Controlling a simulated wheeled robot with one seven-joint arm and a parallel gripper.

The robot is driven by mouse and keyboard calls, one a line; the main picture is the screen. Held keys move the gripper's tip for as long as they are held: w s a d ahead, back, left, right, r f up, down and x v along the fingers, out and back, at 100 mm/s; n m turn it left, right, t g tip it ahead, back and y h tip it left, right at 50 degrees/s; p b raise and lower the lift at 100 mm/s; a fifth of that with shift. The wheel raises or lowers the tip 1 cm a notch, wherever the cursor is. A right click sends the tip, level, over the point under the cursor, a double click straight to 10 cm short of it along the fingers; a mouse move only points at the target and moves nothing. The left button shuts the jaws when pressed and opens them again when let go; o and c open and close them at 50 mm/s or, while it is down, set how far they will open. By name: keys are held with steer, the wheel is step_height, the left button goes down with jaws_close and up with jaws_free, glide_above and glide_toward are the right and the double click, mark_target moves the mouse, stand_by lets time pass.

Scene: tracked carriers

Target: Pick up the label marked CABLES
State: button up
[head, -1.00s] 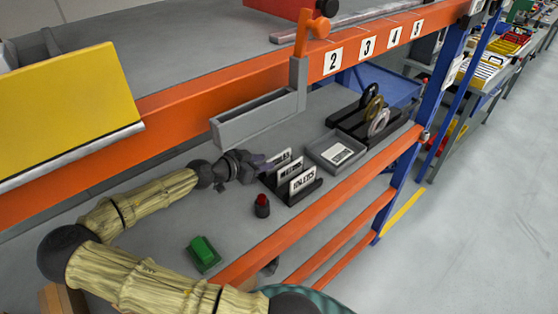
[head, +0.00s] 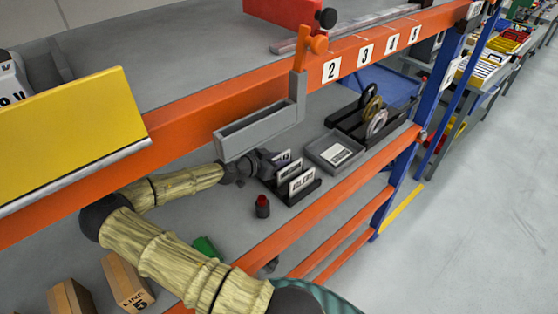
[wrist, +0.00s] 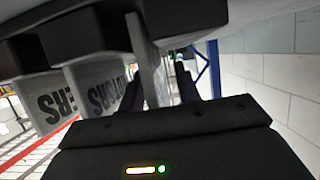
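A black rack (head: 268,184) on the lower shelf holds several upright white label cards. The front card (head: 301,182) and the middle card (head: 289,169) have dark lettering too small to read surely. The rear card (head: 282,158) is partly covered by my gripper (head: 263,161). The word CABLES is not legible. My gripper (wrist: 168,88) has its fingers apart beside the rearmost card; no firm hold is visible.
A grey bin (head: 258,127) hangs from the orange beam just above my gripper. A grey tray (head: 334,152) lies right of the rack. A red-topped button (head: 262,206) stands in front. A green block (head: 206,247) and cardboard boxes (head: 126,281) are nearer.

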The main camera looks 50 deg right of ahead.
steer(key=shift+s, duration=0.1)
stand_by(0.4)
jaws_close()
step_height(320, 180, up, 10)
steer(key=shift+b, duration=1.15)
